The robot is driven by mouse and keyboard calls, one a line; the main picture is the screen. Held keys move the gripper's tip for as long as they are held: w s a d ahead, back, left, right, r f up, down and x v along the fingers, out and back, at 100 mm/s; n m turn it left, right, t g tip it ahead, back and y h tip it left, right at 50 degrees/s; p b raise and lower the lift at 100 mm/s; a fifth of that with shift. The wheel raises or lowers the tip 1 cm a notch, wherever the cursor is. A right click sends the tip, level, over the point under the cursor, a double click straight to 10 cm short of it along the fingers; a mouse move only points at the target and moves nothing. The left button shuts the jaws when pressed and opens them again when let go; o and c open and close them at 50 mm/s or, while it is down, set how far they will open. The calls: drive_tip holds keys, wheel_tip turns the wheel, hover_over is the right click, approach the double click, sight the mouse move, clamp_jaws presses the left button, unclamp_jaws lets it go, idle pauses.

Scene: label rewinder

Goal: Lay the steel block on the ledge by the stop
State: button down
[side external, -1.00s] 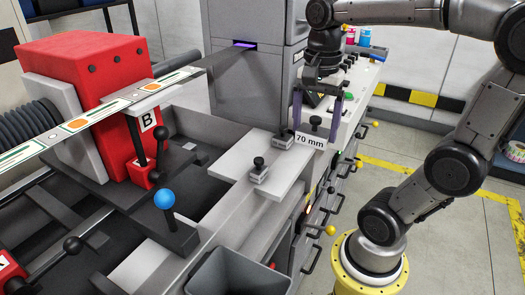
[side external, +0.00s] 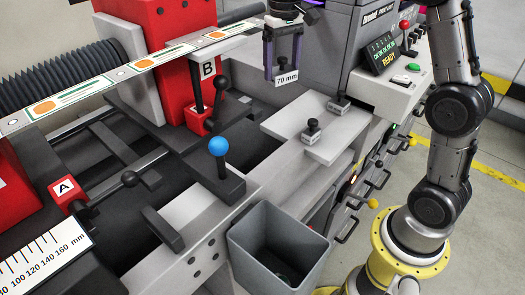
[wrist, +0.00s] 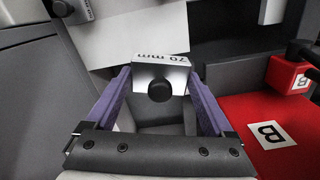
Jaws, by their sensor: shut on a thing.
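My gripper (side external: 284,68) is shut on a steel block marked 70 mm (side external: 287,79), held in the air between the purple fingers. In the wrist view the block (wrist: 178,78) sits between the fingertips, its black knob toward the camera. In the side view it hangs right of the red unit marked B (side external: 170,60), behind and left of the pale plate. I cannot tell its exact height. A pale flat ledge (side external: 190,205) lies in front, beside a dark bar carrying a blue-knobbed lever (side external: 219,147). I cannot tell which part is the stop.
Two smaller knobbed blocks, one nearer (side external: 312,132) and one farther (side external: 339,106), stand on the pale plate (side external: 290,124). A grey bin (side external: 245,245) stands in front. A label strip (side external: 130,66) runs above the rails. A red clamp marked A (side external: 66,190) is at left.

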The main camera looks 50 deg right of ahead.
drive_tip(key=shift+w+r+n, duration=0.35)
drive_tip(key=shift+r+n, duration=0.2)
drive_tip(key=shift+n, duration=1.05)
